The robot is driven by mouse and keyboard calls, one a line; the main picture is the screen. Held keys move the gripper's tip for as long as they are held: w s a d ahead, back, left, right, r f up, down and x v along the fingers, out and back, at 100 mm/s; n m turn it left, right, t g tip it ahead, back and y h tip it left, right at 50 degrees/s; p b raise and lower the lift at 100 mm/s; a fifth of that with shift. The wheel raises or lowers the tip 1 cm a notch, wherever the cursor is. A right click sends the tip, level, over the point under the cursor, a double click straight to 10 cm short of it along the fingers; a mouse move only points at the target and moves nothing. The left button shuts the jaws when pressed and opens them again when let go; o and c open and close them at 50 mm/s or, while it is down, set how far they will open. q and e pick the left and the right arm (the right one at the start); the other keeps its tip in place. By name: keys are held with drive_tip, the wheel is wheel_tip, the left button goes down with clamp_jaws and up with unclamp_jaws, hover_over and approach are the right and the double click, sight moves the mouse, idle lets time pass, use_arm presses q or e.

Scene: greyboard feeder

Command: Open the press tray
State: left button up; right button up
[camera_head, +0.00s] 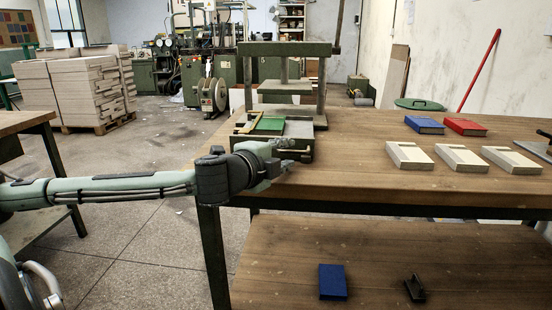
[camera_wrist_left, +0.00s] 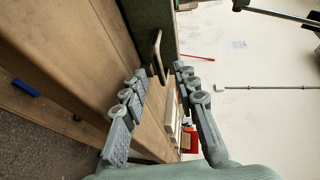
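The green press (camera_head: 318,90) stands on the wooden table, with its tray (camera_head: 300,128) low at the front. A green book (camera_head: 268,125) lies on the tray. In the left wrist view the tray's front handle (camera_wrist_left: 157,52) is a metal bar on a dark face (camera_wrist_left: 150,14). My left gripper (camera_head: 288,155) is in front of the tray; its hand hides part of the tray front and the handle in the head view. In the left wrist view the gripper (camera_wrist_left: 160,80) has its fingers apart, with the handle ahead between them. I see no clear contact. My right gripper is not in view.
Pale boxes (camera_head: 408,156), a blue book (camera_head: 424,124) and a red book (camera_head: 465,126) lie on the table (camera_head: 350,178) to the right. Table space in front of the press is clear. The shelf below holds a blue book (camera_head: 332,282) and a black object (camera_head: 415,288).

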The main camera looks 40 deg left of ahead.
use_arm(q)
drive_tip(key=shift+s+d, duration=0.5)
drive_tip(key=shift+s, duration=0.2)
drive_tip(key=shift+a+v, duration=0.2)
drive_tip(key=shift+v, duration=1.95)
drive_tip(key=shift+r, duration=0.2)
